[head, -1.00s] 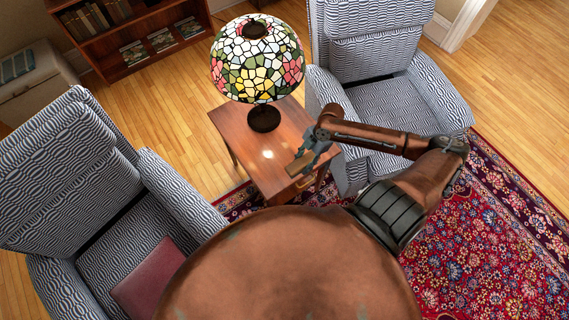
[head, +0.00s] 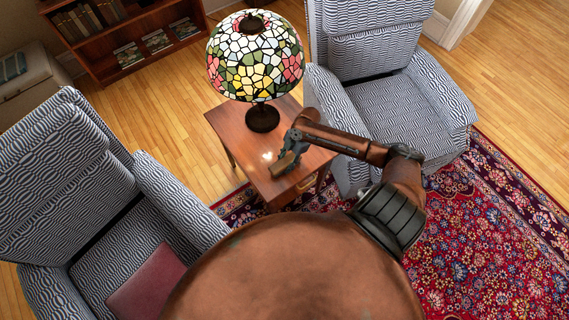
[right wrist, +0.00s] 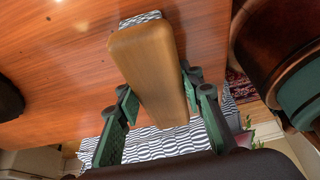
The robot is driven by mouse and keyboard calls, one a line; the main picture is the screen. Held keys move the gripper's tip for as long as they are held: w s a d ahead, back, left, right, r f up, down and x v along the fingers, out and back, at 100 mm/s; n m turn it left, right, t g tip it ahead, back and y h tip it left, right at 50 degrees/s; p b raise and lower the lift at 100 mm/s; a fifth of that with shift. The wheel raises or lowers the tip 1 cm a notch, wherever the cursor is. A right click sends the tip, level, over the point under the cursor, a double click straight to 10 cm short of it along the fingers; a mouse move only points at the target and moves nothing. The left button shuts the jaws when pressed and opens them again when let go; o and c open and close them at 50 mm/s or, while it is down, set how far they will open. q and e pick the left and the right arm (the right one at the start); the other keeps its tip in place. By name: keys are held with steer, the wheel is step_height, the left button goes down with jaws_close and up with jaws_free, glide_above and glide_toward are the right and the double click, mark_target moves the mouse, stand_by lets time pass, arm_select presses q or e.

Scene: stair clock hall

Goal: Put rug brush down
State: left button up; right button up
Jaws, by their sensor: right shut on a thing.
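The rug brush (head: 283,165) has a tan wooden back. My right gripper (head: 289,155) is shut on it, over the front part of the small wooden side table (head: 236,132). In the right wrist view the brush (right wrist: 150,75) lies between the two green-padded fingers (right wrist: 160,125), with its long wooden back toward the camera. The table top (right wrist: 70,60) fills much of that view behind it. I cannot tell whether the brush touches the table top. The bristles are hidden. My left gripper does not show.
A stained-glass lamp (head: 257,58) stands at the back of the table. Patterned armchairs stand left (head: 65,180) and right (head: 395,105) of it. The table's left front part is clear. A red patterned rug (head: 480,230) lies at right.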

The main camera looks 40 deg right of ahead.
steer(key=o, duration=1.2)
steer(key=shift+r, duration=0.15)
steer(key=p+v, duration=0.2)
steer(key=v, duration=1)
steer(key=shift+a, duration=0.15)
